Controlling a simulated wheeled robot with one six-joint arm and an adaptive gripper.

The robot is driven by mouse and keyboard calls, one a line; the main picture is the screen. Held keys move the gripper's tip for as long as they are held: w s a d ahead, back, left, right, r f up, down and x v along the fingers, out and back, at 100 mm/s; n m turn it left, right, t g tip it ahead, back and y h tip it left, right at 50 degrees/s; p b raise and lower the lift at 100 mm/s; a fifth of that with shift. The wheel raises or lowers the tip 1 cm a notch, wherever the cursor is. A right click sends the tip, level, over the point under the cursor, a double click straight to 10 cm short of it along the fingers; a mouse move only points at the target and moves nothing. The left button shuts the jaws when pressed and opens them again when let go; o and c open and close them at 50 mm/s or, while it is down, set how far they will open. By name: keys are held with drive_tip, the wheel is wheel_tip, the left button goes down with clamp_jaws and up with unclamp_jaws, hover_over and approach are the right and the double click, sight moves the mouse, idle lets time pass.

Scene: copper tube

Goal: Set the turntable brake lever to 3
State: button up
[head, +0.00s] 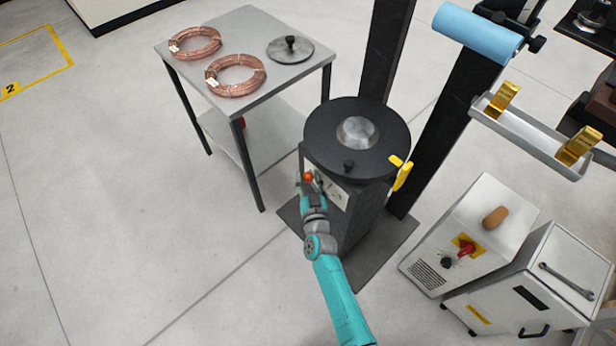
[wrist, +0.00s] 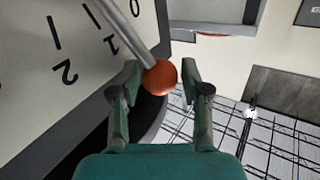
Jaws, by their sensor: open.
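The brake lever is a grey rod (wrist: 128,38) with an orange ball knob (wrist: 160,77) at its end. In the wrist view the rod crosses the white dial plate (wrist: 38,55) between the numerals 1 and 0; 2 lies to the left, and 3 is not in sight. My gripper (wrist: 160,82) is open, with its fingertips on either side of the knob; I cannot tell whether they touch it. In the head view the knob (head: 309,176) and my gripper (head: 307,182) are at the front of the pedestal under the black round turntable (head: 325,142).
A grey table (head: 200,82) with copper coils (head: 235,76) and a lidded disc (head: 291,50) stands back left. A yellow handle (head: 402,175) sticks out at the turntable's right. White cabinets (head: 480,225) stand at the right. The floor at left is clear.

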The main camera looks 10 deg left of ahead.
drive_tip(key=shift+w+a, duration=0.1)
drive_tip(key=shift+w, duration=0.2)
clamp_jaws()
drive_tip(key=shift+s, duration=0.2)
